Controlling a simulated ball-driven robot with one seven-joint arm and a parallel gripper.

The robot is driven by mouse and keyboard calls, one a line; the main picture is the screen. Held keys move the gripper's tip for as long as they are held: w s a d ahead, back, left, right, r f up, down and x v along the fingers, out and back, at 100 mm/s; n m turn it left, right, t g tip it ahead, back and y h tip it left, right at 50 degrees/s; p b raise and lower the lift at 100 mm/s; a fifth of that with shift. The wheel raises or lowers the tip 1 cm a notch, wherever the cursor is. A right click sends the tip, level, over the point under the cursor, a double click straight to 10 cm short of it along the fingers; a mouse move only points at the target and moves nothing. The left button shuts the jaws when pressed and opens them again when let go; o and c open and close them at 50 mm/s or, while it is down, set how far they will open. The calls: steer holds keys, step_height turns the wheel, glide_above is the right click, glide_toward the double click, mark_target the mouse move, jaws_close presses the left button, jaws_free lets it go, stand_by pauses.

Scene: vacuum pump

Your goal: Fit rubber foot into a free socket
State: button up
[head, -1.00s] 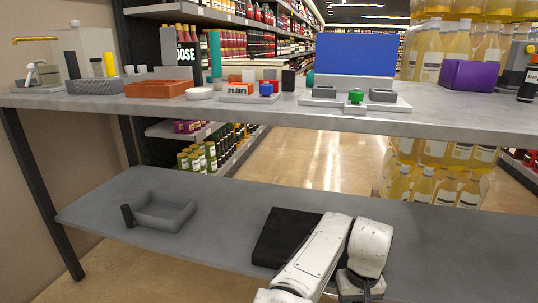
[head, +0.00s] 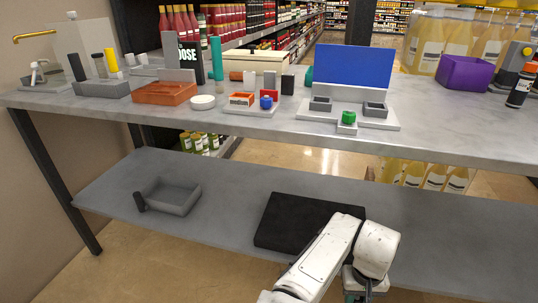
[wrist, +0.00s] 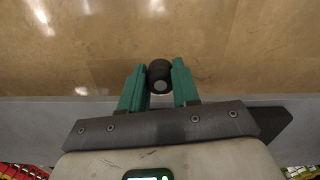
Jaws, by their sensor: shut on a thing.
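My gripper (wrist: 159,85) has green fingers, shut on a short black cylinder with a grey end face, which looks like the rubber foot (wrist: 160,70). In the wrist view the foot sits between the fingertips, with floor behind it. In the head view my gripper is at the bottom edge, right of centre, mostly cut off, and the foot is hidden there. A black slab (head: 300,222) lies on the lower shelf, left of and behind my gripper. I cannot make out a socket on it.
The grey lower shelf (head: 440,232) is clear to the right. At its left are a grey tray (head: 178,208) and a small dark cylinder (head: 139,202). The upper counter (head: 230,122) holds an orange tray (head: 165,97), a blue panel (head: 352,66) and a purple bin (head: 468,72).

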step_height(320, 180, up, 21)
steer(key=m+p, duration=0.2)
steer(key=p, duration=1.3)
step_height(320, 180, up, 16)
steer(key=p, duration=1.2)
glide_above(361, 301)
steer(key=a, duration=0.2)
steer(key=shift+s+a+r+p, duration=0.2)
steer(key=shift+r+p, duration=0.05)
steer(key=shift+r, duration=0.15)
steer(key=shift+s+a+r+p, duration=0.15)
steer(key=shift+a+r+p, duration=0.05)
steer(key=shift+r, duration=0.15)
